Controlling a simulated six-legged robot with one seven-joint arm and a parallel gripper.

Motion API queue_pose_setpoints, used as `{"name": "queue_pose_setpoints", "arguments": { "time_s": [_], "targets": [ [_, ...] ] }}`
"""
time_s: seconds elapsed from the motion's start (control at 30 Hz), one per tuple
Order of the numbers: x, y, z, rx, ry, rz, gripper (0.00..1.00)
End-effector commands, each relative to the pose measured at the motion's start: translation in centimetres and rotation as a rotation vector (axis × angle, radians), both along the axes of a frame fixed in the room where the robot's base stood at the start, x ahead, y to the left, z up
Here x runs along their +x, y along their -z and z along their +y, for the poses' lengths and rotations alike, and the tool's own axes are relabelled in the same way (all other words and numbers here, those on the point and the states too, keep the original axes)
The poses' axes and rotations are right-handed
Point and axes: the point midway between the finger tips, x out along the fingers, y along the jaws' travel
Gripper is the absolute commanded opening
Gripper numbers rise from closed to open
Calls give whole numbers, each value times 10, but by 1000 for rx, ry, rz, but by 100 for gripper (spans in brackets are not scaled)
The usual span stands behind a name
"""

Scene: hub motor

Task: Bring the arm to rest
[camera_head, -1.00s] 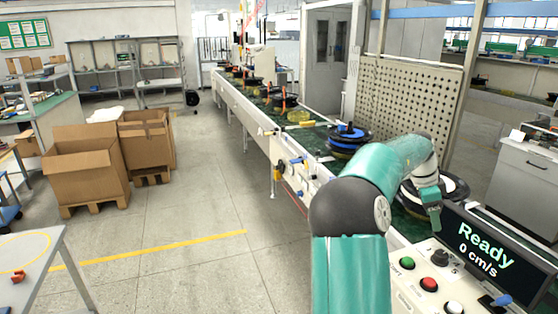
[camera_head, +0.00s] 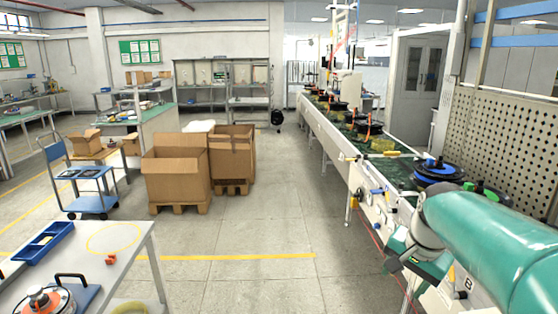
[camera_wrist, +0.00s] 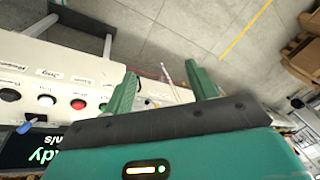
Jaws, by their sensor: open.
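My arm reaches in from the right edge in the head view, with its teal link across the lower right. My gripper (camera_wrist: 160,88) shows in the wrist view as two teal fingers spread apart with nothing between them. It hangs over the edge of the conveyor's control panel (camera_wrist: 50,85), apart from its red, black and white buttons. In the head view the gripper is seen beside the conveyor line (camera_head: 345,150), its fingers hard to make out there.
Hub motors (camera_head: 440,170) sit on the conveyor. A perforated board (camera_head: 505,135) stands at the right. Cardboard boxes (camera_head: 178,170) are on pallets. A blue cart (camera_head: 88,200) and a grey table (camera_head: 125,260) with a motor (camera_head: 48,300) are at the left. The middle floor is clear.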

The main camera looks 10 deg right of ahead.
Motion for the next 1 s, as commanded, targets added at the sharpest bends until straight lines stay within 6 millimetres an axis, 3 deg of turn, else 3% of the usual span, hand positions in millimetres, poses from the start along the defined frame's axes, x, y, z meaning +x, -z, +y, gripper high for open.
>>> {"name": "queue_pose_setpoints", "arguments": {
  "time_s": [0.03, 0.2, 0.3, 0.43, 0.6, 0.87, 1.0],
  "targets": [
    [-7, -3, 26, -16, -93, -25, 57],
    [-34, -4, 102, -105, -417, -92, 57],
    [-56, 1, 141, -176, -600, -128, 57],
    [-81, 11, 177, -272, -795, -162, 57],
    [-98, 20, 196, -344, -918, -180, 57],
    [-99, 22, 197, -351, -932, -180, 57],
    [-99, 21, 197, -349, -930, -180, 36]
  ]
}}
